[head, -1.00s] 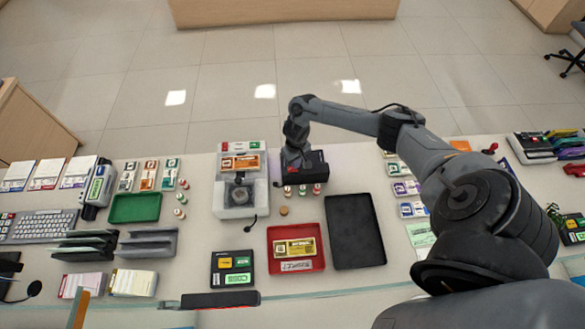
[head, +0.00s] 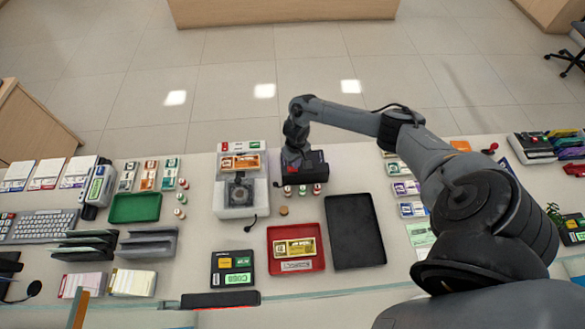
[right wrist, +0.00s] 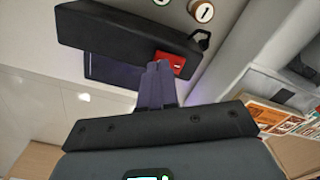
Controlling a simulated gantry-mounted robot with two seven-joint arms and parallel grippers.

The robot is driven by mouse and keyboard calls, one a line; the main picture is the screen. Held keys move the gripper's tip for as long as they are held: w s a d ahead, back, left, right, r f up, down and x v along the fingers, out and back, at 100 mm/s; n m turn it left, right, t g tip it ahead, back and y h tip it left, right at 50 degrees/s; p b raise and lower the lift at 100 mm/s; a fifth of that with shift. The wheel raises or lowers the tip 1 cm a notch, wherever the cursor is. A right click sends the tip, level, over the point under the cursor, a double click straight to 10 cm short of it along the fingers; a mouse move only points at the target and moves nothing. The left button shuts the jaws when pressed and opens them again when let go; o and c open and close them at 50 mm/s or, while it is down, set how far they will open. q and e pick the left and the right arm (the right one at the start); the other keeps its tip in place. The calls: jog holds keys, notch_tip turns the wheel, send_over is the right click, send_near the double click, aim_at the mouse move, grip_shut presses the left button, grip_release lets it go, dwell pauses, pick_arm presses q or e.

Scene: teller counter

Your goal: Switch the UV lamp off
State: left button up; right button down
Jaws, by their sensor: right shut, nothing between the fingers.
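The UV lamp (head: 314,172) is a dark box-like unit on the counter, right of the pale grey machine. In the right wrist view its long black housing (right wrist: 120,38) lies across the top, with a red rocker switch (right wrist: 170,64) at its end and a dark violet panel (right wrist: 108,68) below. My right gripper (right wrist: 158,68) is shut and empty, its fingertips at the red switch; I cannot tell whether they press it. In the head view the right gripper is largely hidden by its own wrist over the lamp. A faint violet tint shows beside the fingers. My left gripper is not in view.
Several small capped bottles (head: 303,190) stand just in front of the lamp. The pale grey machine (head: 237,211) is close on the left. A red tray (head: 274,262) with notes and an empty black tray (head: 355,230) lie nearer.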

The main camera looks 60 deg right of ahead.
jog(key=shift+f+b, duration=0.5)
jog(key=shift+f, duration=0.4)
jog(key=shift+r, duration=0.1)
dwell(0.3)
jog(key=shift+r+p, duration=0.7)
jog(key=shift+p, duration=0.25)
notch_tip(320, 180, up, 6)
jog(key=p, duration=0.6)
jog(key=shift+f+p, duration=0.25)
jog(key=shift+p, duration=0.15)
